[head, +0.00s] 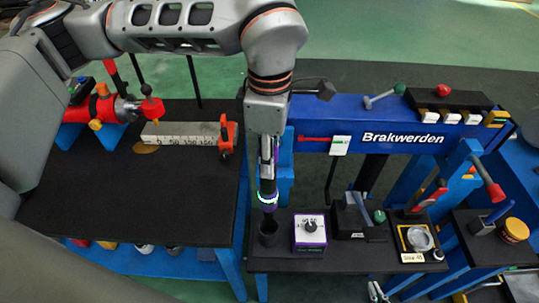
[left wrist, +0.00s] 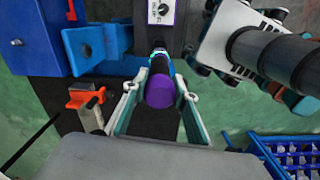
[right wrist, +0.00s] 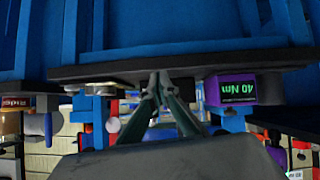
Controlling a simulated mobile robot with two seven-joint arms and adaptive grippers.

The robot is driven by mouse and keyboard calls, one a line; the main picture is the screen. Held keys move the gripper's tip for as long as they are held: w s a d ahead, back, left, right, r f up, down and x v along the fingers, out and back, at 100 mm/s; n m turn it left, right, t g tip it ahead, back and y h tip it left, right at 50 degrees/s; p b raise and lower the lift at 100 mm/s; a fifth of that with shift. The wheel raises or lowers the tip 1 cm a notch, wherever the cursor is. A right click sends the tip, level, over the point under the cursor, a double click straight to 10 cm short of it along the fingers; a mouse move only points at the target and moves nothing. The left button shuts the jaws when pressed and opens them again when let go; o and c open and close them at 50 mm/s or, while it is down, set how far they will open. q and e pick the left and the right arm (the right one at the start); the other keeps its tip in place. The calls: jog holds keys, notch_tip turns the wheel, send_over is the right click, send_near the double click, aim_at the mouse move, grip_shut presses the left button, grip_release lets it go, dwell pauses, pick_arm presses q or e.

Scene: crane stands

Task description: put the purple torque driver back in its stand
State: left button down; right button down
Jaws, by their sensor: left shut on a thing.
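The purple torque driver (left wrist: 160,93) is upright between the fingers of my left gripper (left wrist: 158,105), its purple end facing the left wrist camera. In the head view my left gripper (head: 267,172) points down, shut on the driver (head: 268,200), whose lit ring shows below the fingers. A dark round cup (head: 268,236), which looks like the stand, is directly under the driver's lower end. I cannot tell whether the tip is inside it. The left wrist view hides the cup. My right gripper (right wrist: 160,78) looks shut and empty near the bench's front edge.
A black block (head: 352,215) and a tray (head: 413,238) stand further right. The left black table (head: 150,200) is mostly clear.

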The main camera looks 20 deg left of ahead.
pick_arm(q)
jog(key=shift+f+b, duration=1.4)
jog(key=shift+f, duration=0.75)
jog(key=shift+w+f+b, duration=0.1)
jog(key=shift+f+b, duration=0.25)
jog(key=shift+f, duration=0.3)
jog(key=shift+m, duration=0.4)
jog(key=shift+f, duration=0.2)
